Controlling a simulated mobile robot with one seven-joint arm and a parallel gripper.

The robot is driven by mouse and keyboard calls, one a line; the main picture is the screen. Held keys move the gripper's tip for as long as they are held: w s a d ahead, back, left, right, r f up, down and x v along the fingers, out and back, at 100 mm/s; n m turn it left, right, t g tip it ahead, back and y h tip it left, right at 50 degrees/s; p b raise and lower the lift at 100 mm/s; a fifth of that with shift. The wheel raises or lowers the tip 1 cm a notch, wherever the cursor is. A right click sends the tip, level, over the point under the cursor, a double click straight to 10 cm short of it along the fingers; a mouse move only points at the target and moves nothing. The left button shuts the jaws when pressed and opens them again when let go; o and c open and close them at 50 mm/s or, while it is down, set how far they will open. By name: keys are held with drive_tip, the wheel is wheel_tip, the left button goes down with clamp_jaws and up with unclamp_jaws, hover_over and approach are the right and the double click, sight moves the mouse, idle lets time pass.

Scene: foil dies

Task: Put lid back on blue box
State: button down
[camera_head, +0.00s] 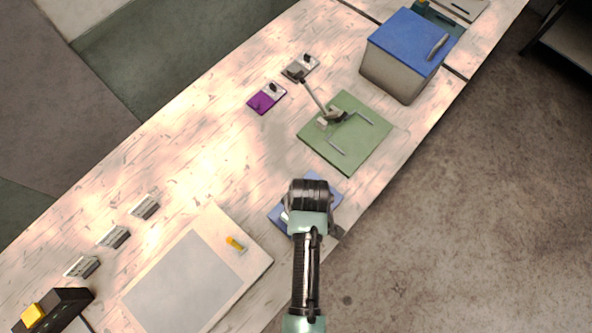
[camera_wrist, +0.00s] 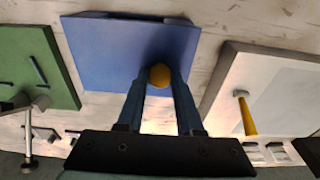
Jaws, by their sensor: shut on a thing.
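A flat blue square piece (camera_head: 329,190) lies largely hidden under my gripper (camera_head: 308,200) in the head view. In the wrist view the blue piece (camera_wrist: 105,50) fills the upper middle, with a darker strip along its far edge. A round orange-yellow knob (camera_wrist: 160,75) sits between my two fingertips (camera_wrist: 159,86), which are shut on it. I cannot tell whether the blue piece is resting or slightly raised. A grey-sided box (camera_head: 388,78) with a blue top (camera_head: 405,38) and a grey handle stands at the far right end.
A green board (camera_head: 360,153) with a lever clamp lies just beyond. A pale board (camera_head: 250,258) with a grey sheet and a yellow-handled tool (camera_head: 236,243) lies to the left. A purple block (camera_head: 262,103) and small grey blocks (camera_head: 145,206) line the far side. The table edge is close on the right.

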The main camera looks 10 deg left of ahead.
idle(0.8)
drive_tip(key=shift+c, duration=2.4)
unclamp_jaws()
drive_tip(key=shift+o, duration=0.3)
drive_tip(key=o, duration=0.4)
drive_tip(key=shift+r+p, duration=3.5)
drive_tip(key=shift+r, duration=0.05)
